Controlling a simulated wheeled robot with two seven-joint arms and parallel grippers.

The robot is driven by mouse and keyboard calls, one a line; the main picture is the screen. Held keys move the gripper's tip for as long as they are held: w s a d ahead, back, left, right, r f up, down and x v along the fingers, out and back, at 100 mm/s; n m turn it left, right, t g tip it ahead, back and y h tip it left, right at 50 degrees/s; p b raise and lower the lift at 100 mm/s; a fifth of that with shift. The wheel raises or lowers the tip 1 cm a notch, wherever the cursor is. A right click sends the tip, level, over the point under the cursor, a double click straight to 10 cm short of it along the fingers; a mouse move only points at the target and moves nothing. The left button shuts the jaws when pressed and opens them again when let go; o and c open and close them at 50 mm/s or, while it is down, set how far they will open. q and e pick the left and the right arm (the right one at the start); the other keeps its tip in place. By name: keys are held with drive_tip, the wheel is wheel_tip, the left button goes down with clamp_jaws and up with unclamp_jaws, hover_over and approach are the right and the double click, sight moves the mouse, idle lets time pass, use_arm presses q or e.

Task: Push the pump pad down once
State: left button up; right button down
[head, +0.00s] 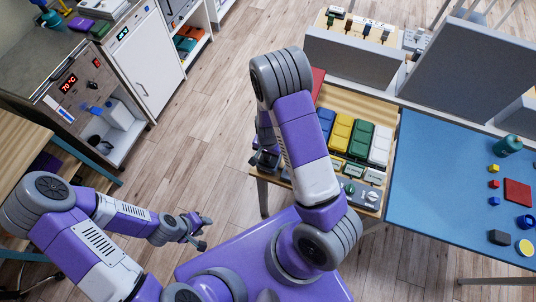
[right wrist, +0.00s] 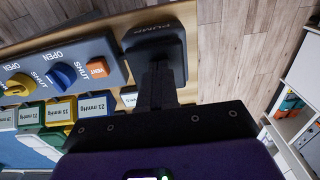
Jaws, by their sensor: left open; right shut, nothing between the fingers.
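The pump pad (right wrist: 150,32) is a dark square block marked PUMP, at the top of the right wrist view. My right gripper (right wrist: 158,68) is shut and empty, its dark fingers overlapping the near part of the pad in that view. I cannot tell whether the fingertips touch the pad. In the head view my right gripper (head: 266,161) is at the left end of the wooden table, partly hidden by my own arm; I cannot make out the pad there. My left gripper (head: 204,233) is open and empty over the floor, away from the table.
Blue, yellow, green and white (head: 380,146) cuffs stand on the wooden table behind. A blue mat table (head: 440,190) is at right. Open floor (head: 190,140) lies left.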

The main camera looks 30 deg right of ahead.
drive_tip(key=shift+s+f, duration=0.3)
drive_tip(key=shift+f, duration=0.05)
drive_tip(key=shift+w+r+p, duration=0.1)
drive_tip(key=shift+r+p, duration=0.4)
wheel_tip(320, 180, up, 4)
drive_tip(key=p, duration=0.3)
drive_tip(key=shift+w, duration=0.15)
wheel_tip(320, 180, up, 10)
drive_tip(key=p, duration=0.1)
drive_tip(key=shift+f+p, duration=0.15)
drive_tip(key=shift+p, duration=0.15)
